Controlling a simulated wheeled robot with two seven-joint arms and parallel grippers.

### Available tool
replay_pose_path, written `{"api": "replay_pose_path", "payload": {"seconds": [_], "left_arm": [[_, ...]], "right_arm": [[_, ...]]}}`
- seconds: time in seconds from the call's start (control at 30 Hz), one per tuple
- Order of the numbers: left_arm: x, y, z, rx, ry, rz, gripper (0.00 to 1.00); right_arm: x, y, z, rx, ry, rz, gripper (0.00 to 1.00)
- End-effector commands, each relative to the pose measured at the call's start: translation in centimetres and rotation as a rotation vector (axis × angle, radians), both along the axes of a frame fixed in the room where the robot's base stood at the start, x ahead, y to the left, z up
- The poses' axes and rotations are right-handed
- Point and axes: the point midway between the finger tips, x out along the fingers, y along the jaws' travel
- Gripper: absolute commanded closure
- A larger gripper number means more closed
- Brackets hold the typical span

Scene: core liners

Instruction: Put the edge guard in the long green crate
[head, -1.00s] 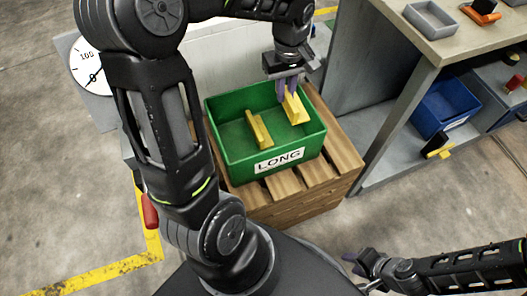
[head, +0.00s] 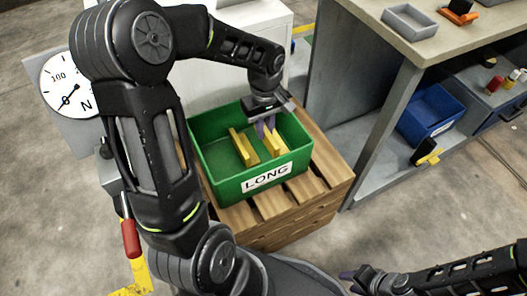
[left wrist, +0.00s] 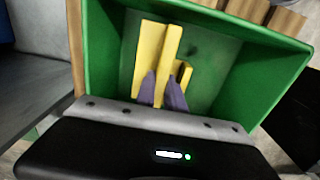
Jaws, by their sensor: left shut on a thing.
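The green crate (head: 222,188) with a LONG label stands on a wooden pallet. My left gripper (head: 266,128) reaches into it from above, fingers pointing down. It is shut on a yellow edge guard (head: 270,145), held upright inside the crate's walls; I cannot tell if it touches the floor. A second yellow edge guard (head: 243,148) stands in the crate to its left. In the left wrist view the held edge guard (left wrist: 155,55) is between the purple fingers (left wrist: 163,85), with another yellow piece (left wrist: 186,72) partly hidden behind. My right gripper (head: 350,277) is low, away from the crate; its finger gap is unclear.
The wooden pallet (head: 305,190) juts out around the crate. A workbench (head: 395,55) stands to the right with a grey tray (head: 409,22) on top. A blue bin (head: 430,112) and a yellow-black item (head: 427,153) are on its lower shelf. A dial (head: 67,82) is at left.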

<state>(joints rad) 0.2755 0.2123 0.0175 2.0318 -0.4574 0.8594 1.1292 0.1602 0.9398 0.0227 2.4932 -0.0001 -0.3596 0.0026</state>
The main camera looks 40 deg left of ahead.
Motion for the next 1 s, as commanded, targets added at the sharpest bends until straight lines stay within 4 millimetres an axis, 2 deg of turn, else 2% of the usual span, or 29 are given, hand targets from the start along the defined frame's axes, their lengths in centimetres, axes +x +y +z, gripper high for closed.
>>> {"api": "replay_pose_path", "payload": {"seconds": [0.03,0.2,0.63,0.9,1.0], "left_arm": [[-0.1,0.0,-1.8,0.0,0.004,0.0,1.0],[0.0,0.0,-4.3,0.0,0.0,-0.001,1.0],[0.0,0.0,-5.0,0.001,0.0,0.0,1.0],[0.0,0.0,-8.8,0.0,0.001,-0.001,1.0],[0.0,0.0,-9.3,0.0,0.0,0.0,1.0]], "right_arm": [[0.1,-0.1,-0.8,-0.001,-0.002,-0.003,0.64],[0.4,-0.3,-1.4,-0.005,-0.007,-0.008,0.64],[0.4,-0.4,-1.5,-0.006,-0.007,-0.01,0.64],[0.7,-0.7,-2.7,-0.01,-0.012,-0.016,0.64],[0.7,-0.7,-2.7,-0.011,-0.012,-0.017,0.64]]}}
